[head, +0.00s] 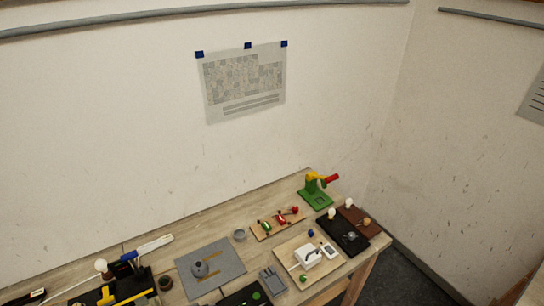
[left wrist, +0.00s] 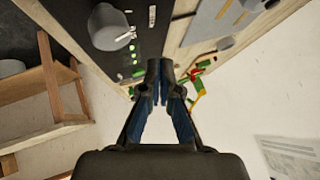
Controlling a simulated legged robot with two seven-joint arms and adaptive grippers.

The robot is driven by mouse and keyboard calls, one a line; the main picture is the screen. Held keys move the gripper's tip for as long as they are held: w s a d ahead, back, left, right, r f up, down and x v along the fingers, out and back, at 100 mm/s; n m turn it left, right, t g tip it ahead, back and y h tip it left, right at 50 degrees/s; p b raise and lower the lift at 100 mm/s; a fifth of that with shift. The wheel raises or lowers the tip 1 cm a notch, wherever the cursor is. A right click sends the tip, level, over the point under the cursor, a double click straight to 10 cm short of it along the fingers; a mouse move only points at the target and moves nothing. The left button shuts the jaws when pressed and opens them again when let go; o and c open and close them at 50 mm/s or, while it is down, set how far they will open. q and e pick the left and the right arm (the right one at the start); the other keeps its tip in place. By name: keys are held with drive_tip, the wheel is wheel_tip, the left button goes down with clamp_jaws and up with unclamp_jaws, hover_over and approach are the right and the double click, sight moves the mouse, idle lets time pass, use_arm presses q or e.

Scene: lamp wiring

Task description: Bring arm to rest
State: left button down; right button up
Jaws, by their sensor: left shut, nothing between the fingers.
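My left gripper (left wrist: 160,80) shows in the left wrist view with its two dark fingertips together and nothing between them. It points toward the workbench, which appears turned in that view. Small green, red and yellow parts (left wrist: 194,82) show just right of the fingertips; I cannot tell how far beyond them they are. Neither gripper shows in the head view, and my right gripper is in neither view.
The wall with a poster (head: 245,82) stands behind. A wooden frame (left wrist: 62,95) shows in the wrist view.

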use_arm(q)
drive_tip(key=shift+n, duration=0.8)
drive_tip(key=s+d, duration=0.2)
drive_tip(key=s, duration=0.1)
drive_tip(key=s+d, duration=0.1)
drive_tip(key=d, duration=0.1)
drive_tip(key=shift+s+f, duration=0.2)
drive_tip(key=shift+f, duration=0.15)
drive_tip(key=s+a+f+n+g+y, duration=0.1)
drive_tip(key=s+a+n+g+y, duration=0.1)
drive_tip(key=s+n, duration=0.5)
drive_tip(key=s+a+f+n+g+y, duration=0.1)
drive_tip(key=s+a+n+g+y, duration=0.15)
drive_tip(key=s, duration=0.75)
wheel_tip(320, 180, down, 32)
drive_tip(key=s+b, duration=0.2)
drive_tip(key=b, duration=0.4)
drive_tip(key=s+a+f+m+g+b, duration=0.1)
drive_tip(key=s+a+f+g+b, duration=0.1)
drive_tip(key=s+f, duration=1.5)
wheel_tip(320, 180, down, 2)
drive_tip(key=shift+s+a+f+b, duration=0.25)
drive_tip(key=shift+a+b, duration=0.15)
drive_tip(key=shift+b, duration=0.35)
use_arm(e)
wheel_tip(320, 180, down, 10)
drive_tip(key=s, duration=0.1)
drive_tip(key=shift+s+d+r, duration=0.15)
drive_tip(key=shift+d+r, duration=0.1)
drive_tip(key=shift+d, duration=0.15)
